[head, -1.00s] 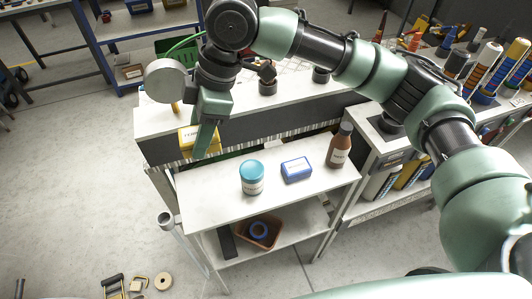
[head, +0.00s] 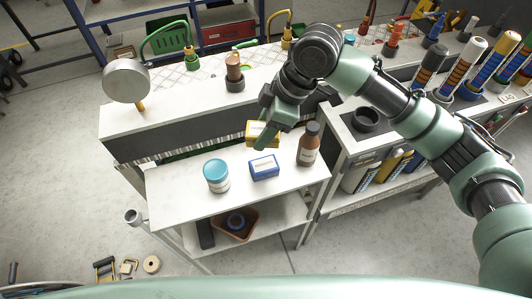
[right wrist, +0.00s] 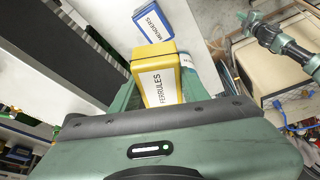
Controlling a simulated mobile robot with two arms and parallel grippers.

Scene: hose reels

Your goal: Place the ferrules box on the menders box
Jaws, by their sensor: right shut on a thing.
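The yellow ferrules box (head: 256,128) is in my right gripper (head: 265,138), held above the white shelf top. In the right wrist view the box (right wrist: 157,75) sits between the two green fingers, its FERRULES label facing the camera. The blue menders box (head: 264,168) lies on the shelf top with its pale label up. In the head view it is just below the gripper; in the right wrist view it shows beyond the ferrules box (right wrist: 152,21). What looks like my left gripper (right wrist: 250,22) shows small at the upper right of the right wrist view; its jaws are unclear.
A teal-lidded jar (head: 216,176) stands left of the menders box, and a brown bottle (head: 308,145) stands right of it. A raised bench (head: 130,122) runs behind the shelf unit. The front of the shelf top (head: 180,205) is clear.

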